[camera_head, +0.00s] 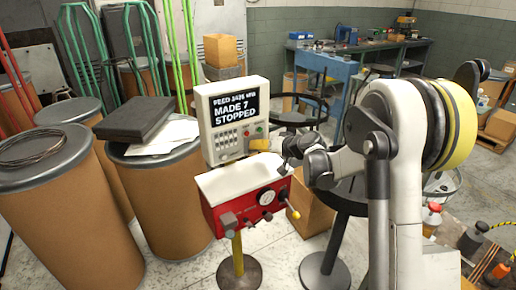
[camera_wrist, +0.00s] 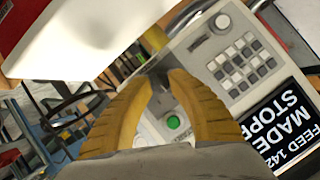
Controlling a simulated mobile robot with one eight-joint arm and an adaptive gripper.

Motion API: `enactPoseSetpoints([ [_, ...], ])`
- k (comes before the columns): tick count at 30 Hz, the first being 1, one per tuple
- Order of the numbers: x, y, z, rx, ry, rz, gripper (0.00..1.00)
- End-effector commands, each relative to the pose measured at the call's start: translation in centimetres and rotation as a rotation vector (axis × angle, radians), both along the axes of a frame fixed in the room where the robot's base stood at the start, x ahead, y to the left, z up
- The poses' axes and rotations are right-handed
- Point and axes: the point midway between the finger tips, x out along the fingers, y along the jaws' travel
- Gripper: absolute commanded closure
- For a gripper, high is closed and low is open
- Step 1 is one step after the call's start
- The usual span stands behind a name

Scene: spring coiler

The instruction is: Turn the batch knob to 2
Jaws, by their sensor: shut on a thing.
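The white control box (camera_head: 237,120) of the coiler has a screen (camera_head: 235,109) reading "MADE 7" and "STOPPED". My gripper (camera_head: 259,144) is at the lower right of its panel. In the wrist view, the yellow fingertips (camera_wrist: 160,78) are closed around a small grey knob (camera_wrist: 157,66), which looks like the batch knob. The fingers hide most of it, and its pointer and number marks cannot be read. A green button (camera_wrist: 172,122) shows between the fingers. A keypad (camera_wrist: 240,64) and a round light knob (camera_wrist: 222,22) lie beside the right finger.
Below the box is a white tray (camera_head: 240,180) above the red machine body (camera_head: 248,205), which has a gauge and a yellow-tipped lever (camera_head: 291,211). Brown drums (camera_head: 70,205) crowd the left. A cardboard box (camera_head: 310,208) stands right of the machine.

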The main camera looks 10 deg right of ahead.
Motion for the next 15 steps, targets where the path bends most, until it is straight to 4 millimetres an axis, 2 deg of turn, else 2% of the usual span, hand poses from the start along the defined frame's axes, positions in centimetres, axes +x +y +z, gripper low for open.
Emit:
enactPoseSetpoints([
  [15,-0.06,0.07,-0.16,0.070,0.027,0.003,1.00],
])
